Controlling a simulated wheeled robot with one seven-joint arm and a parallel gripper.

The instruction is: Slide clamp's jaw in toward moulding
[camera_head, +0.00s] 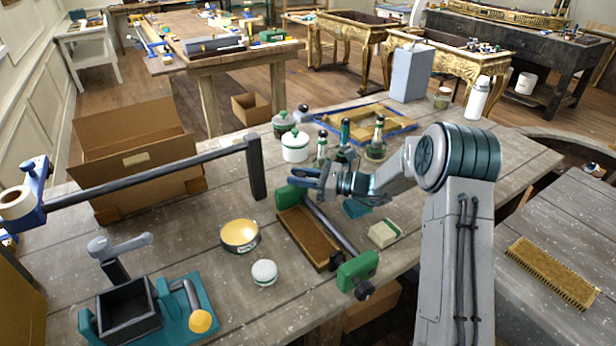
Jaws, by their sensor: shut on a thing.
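A clamp with a dark bar (331,225) lies on the workbench beside a brown wooden moulding (305,236). Its far green jaw (291,199) is at the moulding's far end. Its near green jaw (357,271), with a dark screw end, is at the bench's front edge, close to the moulding's near end. My gripper (301,178) reaches in from the right, and its blue fingers are shut at the far green jaw. The exact contact is small and partly hidden, as is any gap between jaw and moulding.
Bottles (345,135) and a white jar (295,146) stand just behind my gripper. A yellow tin (240,236), a white round pad (264,273) and a pale block (384,234) lie near the clamp. A cardboard box (140,165) stands left.

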